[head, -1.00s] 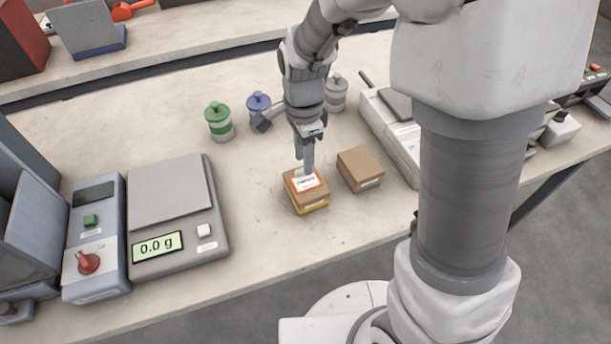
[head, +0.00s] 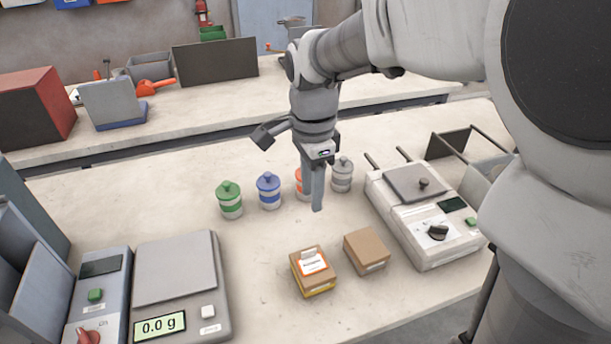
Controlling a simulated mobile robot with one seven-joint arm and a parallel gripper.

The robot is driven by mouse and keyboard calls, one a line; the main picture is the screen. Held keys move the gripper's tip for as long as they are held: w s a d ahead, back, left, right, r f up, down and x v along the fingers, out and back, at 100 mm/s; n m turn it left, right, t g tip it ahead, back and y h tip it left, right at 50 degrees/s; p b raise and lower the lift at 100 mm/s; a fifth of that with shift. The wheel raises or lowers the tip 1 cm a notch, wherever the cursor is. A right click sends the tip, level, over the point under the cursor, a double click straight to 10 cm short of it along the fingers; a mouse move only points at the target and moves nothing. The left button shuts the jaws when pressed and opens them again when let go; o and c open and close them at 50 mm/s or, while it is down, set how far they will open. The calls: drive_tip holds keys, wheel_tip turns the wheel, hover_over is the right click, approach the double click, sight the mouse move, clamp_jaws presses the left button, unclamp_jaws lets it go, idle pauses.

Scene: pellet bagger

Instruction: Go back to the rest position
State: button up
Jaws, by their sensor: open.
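My gripper (head: 317,192) hangs above the bench, pointing down, open and empty. It is apart from everything below it and partly hides an orange-striped jar (head: 301,184). In front of it a cardboard box with an orange-edged label (head: 313,264) sits on the bench, with a yellow edge showing at its base. A second plain brown box (head: 367,250) stands just to its right.
Green (head: 229,200), blue (head: 269,190) and grey (head: 341,175) striped jars stand behind the boxes. A scale (head: 177,270) reading 0.0 g is at left beside a control box (head: 100,290). A white machine (head: 425,215) stands at right. Bare bench lies between scale and boxes.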

drive_tip(key=s+d+r+n+t, duration=0.2)
drive_tip(key=s+d+n, duration=0.3)
drive_tip(key=s+n, duration=0.2)
drive_tip(key=s+d+r+n+t, duration=0.3)
drive_tip(key=s+d+n, duration=0.3)
drive_tip(key=s+n, duration=0.1)
drive_tip(key=shift+r+t, duration=0.3)
drive_tip(key=shift+r, duration=0.05)
